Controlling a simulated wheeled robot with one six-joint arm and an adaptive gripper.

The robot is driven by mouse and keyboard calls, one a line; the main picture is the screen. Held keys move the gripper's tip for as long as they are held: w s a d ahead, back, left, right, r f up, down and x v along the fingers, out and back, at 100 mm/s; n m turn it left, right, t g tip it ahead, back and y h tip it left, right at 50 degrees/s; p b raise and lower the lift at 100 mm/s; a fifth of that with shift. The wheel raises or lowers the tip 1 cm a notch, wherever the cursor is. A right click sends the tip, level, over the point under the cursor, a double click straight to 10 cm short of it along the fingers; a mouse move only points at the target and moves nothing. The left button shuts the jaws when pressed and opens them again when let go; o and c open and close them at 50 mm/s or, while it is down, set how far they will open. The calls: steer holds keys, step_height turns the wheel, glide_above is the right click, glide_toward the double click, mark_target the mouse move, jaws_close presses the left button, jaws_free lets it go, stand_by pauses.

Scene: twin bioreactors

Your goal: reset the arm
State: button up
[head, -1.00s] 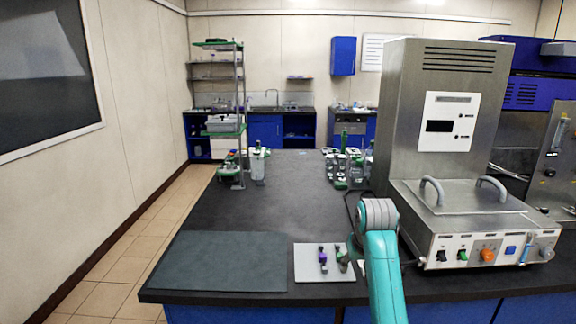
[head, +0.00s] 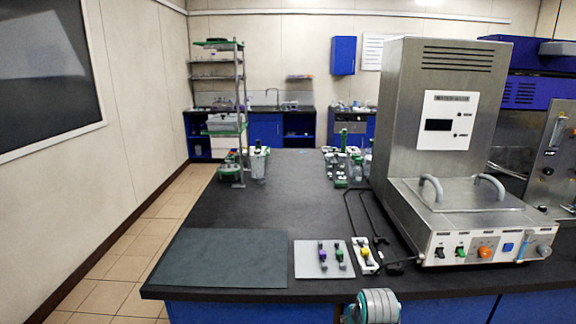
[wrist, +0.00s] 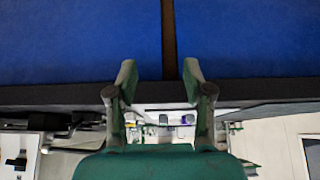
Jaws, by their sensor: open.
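My gripper (wrist: 155,85) shows in the wrist view with its two fingers apart and nothing between them. Beyond the fingertips are the blue cabinet fronts (wrist: 80,40) under the bench, with a dark gap between two panels. In the head view only a grey and teal joint of my arm shows at the bottom edge, in front of the bench. The gripper itself is out of the head view.
The black bench (head: 280,208) carries a dark mat (head: 220,258), a pale plate (head: 324,258) with purple and green pieces, and a small white holder with a yellow piece (head: 364,255). A steel apparatus (head: 410,120) stands right. Glassware stands further back. The bench middle is clear.

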steer(key=s+f+t, duration=0.2)
steer(key=s+f, duration=1.1)
steer(key=s, duration=0.1)
steer(key=s+f+t, duration=0.2)
steer(key=s, duration=1.4)
steer(key=s+r+t, duration=0.2)
steer(key=s+r, duration=0.7)
steer(key=s, duration=0.4)
steer(key=s+r+t, duration=0.2)
steer(key=s+r, duration=0.8)
steer(key=s, duration=0.3)
steer(key=shift+t, duration=0.3)
